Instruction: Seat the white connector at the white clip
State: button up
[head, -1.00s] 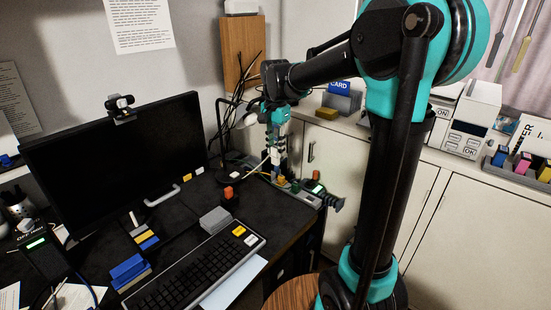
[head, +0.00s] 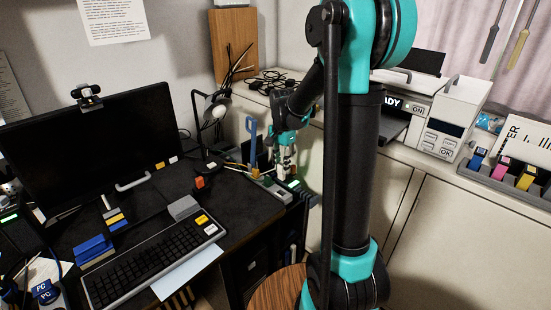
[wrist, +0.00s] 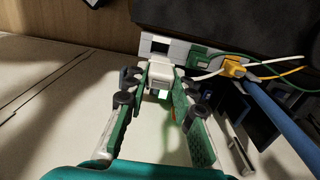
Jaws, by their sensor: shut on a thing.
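In the wrist view my gripper (wrist: 163,82) has its green-lined fingers closed around a white connector (wrist: 163,73). The connector is right at the front of a pale strip of clips (wrist: 180,45); I cannot tell whether it touches or sits in a clip. A dark opening (wrist: 160,47) shows in the strip just beyond it, and a green clip (wrist: 201,57) is to its right. I cannot make out the white clip for certain. In the head view my gripper (head: 286,172) points down at the desk's far right corner, and the connector is too small to tell there.
A yellow connector (wrist: 232,68) with a thick blue stem (wrist: 275,112) stands right of my gripper. Thin green, white and yellow wires cross the strip. An orange block (head: 199,182), a lamp (head: 216,110) and the monitor (head: 95,145) stand left. The pale cabinet (head: 440,220) is at right.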

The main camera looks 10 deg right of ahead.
aim_at(281, 179)
jog(key=shift+f, duration=0.15)
jog(key=shift+f, duration=2.75)
jog(key=shift+f, duration=1.9)
jog(key=o, duration=1.1)
notch_tip(281, 179, up, 12)
jog(key=shift+f, duration=0.1)
